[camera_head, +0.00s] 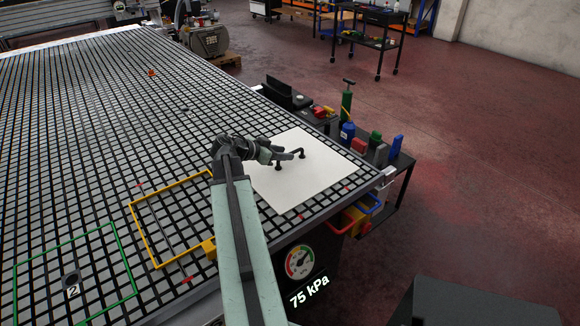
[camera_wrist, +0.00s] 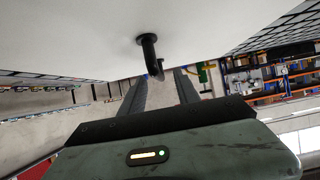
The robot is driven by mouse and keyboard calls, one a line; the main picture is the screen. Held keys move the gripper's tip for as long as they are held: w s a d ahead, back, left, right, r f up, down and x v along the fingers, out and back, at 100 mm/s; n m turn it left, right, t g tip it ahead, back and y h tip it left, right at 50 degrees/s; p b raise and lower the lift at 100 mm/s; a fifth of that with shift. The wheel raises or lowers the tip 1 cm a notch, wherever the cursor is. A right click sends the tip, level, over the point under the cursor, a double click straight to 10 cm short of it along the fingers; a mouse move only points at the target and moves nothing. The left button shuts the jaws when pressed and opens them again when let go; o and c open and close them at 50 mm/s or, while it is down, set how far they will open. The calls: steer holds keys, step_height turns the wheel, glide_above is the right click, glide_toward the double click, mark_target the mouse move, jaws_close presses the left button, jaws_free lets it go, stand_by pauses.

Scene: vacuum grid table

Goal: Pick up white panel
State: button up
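The white panel (camera_head: 310,180) lies flat on the black grid table near its right edge. A black handle (camera_head: 301,154) stands on the panel. My gripper (camera_head: 289,156) is low over the panel, right at the handle. In the wrist view the panel (camera_wrist: 70,35) fills the top, with the handle (camera_wrist: 149,48) standing out from it. There the two dark fingers of my gripper (camera_wrist: 160,80) are apart, and the handle's bend shows in line with the gap between them. I cannot tell whether a finger touches it. Part of the handle is hidden.
The grid table (camera_head: 90,130) carries a yellow frame (camera_head: 152,245) and a green frame (camera_head: 118,235) to the left of my arm. A gauge (camera_head: 300,262) reads 75 kPa. A cart (camera_head: 400,165) with bottles stands beside the table's right edge. The red floor beyond is mostly clear.

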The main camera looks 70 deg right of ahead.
steer(key=b+x, duration=0.1)
steer(key=x, duration=0.3)
steer(key=shift+r, duration=0.1)
jaws_close()
stand_by(1.2)
